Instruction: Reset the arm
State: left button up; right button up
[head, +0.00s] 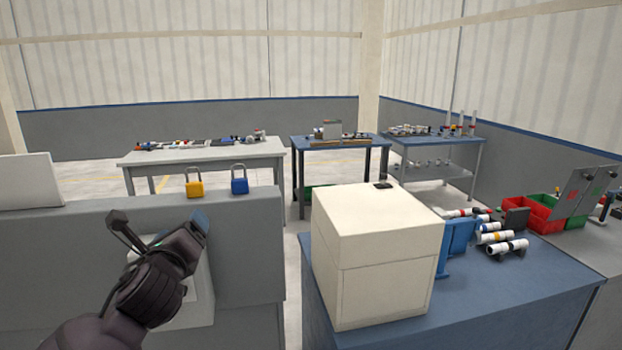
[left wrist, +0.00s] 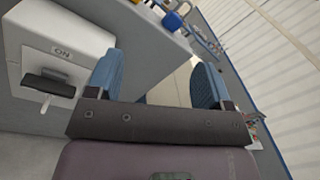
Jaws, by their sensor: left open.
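My left arm comes in from the lower left in the head view. Its gripper (head: 192,235) is in front of the grey console (head: 100,240). In the left wrist view the two blue-padded fingers (left wrist: 157,80) stand wide apart with nothing between them. A pale switch box (left wrist: 75,40) marked ON, with a dark handle (left wrist: 48,88), lies to the left of the fingers, apart from them. In the head view my arm hides part of this box (head: 198,300). My right gripper is not in view.
A yellow padlock (head: 194,188) and a blue padlock (head: 239,184) stand on the console top. A large white box (head: 375,250) and several pipes (head: 495,237) sit on the blue table (head: 500,300) at the right. Red and green bins (head: 535,215) are behind. Floor shows between console and table.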

pick_arm(q)
jog(key=s+d+f+n+g+h+b, duration=0.1)
jog(key=s+f+n+h, duration=0.15)
jog(key=f+n, duration=0.7)
jog(key=s+f+n+h, duration=0.2)
jog(key=s+f+n, duration=0.2)
jog(key=f+n, duration=0.5)
jog(key=s+a+f+n+g+y, duration=0.1)
jog(key=s+f+n+g, duration=0.1)
jog(key=s+f, duration=0.5)
jog(key=s+a+f+n+g+b, duration=0.1)
jog(key=s+f+n, duration=0.3)
jog(key=s+f, duration=0.4)
jog(key=s+a+f+n+g+y+b, duration=0.1)
jog(key=s+a+f+n+g, duration=0.1)
jog(key=s+f, duration=0.6)
jog(key=shift+s+a+f+n+g+y, duration=0.15)
jog(key=shift+a+f+n+g+y, duration=0.2)
jog(key=shift+n, duration=0.2)
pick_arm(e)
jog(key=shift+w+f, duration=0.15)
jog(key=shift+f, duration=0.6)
pick_arm(q)
jog(key=shift+r, duration=0.1)
jog(key=shift+c, duration=0.3)
